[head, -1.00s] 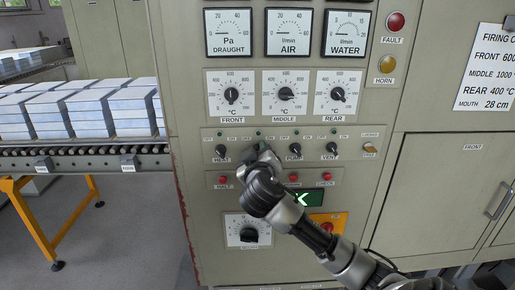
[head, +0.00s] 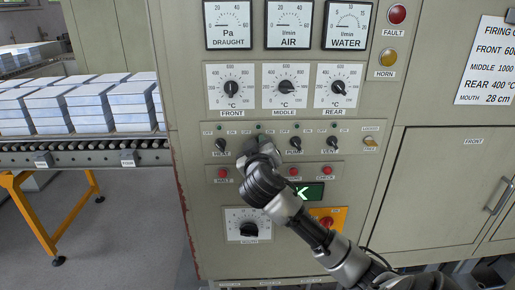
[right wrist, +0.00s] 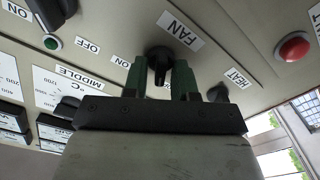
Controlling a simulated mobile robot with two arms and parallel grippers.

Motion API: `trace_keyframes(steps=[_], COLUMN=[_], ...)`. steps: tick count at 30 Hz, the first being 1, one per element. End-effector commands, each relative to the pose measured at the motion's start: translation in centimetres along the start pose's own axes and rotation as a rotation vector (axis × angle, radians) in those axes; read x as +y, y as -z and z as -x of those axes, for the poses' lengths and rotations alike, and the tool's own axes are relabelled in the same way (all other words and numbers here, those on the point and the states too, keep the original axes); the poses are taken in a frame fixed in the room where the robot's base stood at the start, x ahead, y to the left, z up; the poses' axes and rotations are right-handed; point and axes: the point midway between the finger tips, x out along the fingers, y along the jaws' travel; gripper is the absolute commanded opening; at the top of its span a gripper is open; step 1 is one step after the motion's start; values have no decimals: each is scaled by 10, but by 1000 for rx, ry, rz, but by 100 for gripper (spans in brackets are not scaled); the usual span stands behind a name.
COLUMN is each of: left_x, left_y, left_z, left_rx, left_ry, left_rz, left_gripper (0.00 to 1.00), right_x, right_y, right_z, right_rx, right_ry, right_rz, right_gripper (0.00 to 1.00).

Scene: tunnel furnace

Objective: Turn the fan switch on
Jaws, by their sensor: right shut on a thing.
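Which way the fan knob points I cannot tell clearly. My left gripper is not in view.
The vent knob (head: 332,142) is further right. Red buttons (head: 222,173) and a dial (head: 249,229) sit below the switches. Temperature dials (head: 286,88) and gauges are above. A roller conveyor (head: 85,153) with stacked pale blocks stands at left, with clear floor beneath.

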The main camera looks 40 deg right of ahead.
Motion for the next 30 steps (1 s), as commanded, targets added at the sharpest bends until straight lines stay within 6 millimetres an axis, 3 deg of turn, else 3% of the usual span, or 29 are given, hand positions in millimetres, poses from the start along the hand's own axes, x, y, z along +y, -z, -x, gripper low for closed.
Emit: trace_keyframes(steps=[12, 30], left_x=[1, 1], left_y=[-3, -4], left_z=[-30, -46], left_rx=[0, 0], left_ry=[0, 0], left_rz=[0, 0], left_gripper=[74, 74], right_x=[0, 4], right_y=[-4, -3], right_z=[0, 0], right_rx=[-2, -2], right_ry=[1, 1], right_rz=[-352, -899], right_gripper=[3, 3])
